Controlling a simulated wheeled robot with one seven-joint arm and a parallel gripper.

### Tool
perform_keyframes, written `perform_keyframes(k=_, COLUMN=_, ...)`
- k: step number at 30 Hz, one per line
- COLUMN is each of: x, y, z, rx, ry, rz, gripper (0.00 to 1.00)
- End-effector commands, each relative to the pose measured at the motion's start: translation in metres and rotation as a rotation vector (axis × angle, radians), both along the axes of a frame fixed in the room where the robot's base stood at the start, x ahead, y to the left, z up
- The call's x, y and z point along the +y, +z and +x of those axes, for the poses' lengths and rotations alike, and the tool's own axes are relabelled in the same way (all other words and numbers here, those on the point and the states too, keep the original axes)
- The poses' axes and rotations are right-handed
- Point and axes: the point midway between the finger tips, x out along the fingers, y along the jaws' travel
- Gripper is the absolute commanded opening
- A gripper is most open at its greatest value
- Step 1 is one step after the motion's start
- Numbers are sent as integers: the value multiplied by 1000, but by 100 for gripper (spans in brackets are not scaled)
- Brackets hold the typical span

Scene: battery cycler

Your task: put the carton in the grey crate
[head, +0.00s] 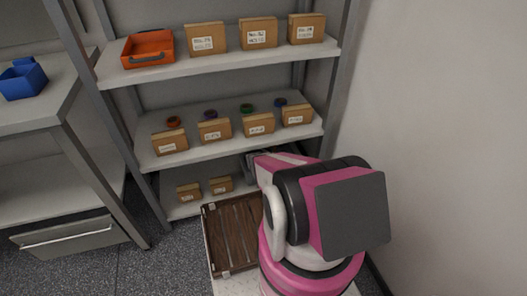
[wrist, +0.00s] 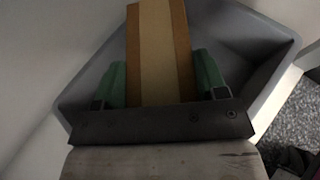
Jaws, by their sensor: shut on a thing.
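In the wrist view my gripper (wrist: 160,82) has a green finger on each side of a brown carton (wrist: 160,45) with a paler tan band down its middle. The gripper is shut on the carton. The grey crate (wrist: 268,72) lies behind and around the carton in that view, with its sloping walls on both sides. The carton overlaps the crate's inside; I cannot tell whether it touches the crate floor. In the head view my arm reaches to the lower shelf's right end and hides the held carton and most of the crate.
Two small cartons (head: 189,192) stand on the lower shelf (head: 185,211), left of my arm. Several cartons and coloured rings stand on the middle shelf (head: 178,161). An orange bin (head: 148,49) and three cartons are on top. A wooden slatted tray (head: 233,235) lies below, and a wall (head: 430,120) is at right.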

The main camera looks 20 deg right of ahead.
Motion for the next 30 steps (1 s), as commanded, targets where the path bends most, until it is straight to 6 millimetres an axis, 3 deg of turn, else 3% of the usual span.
perform_keyframes(k=8, x=-4, y=-19, z=8, rx=0, ry=2, rz=-2, gripper=24)
perform_keyframes(k=30, x=-5, y=-30, z=8, rx=-1, ry=0, rz=-2, gripper=24)
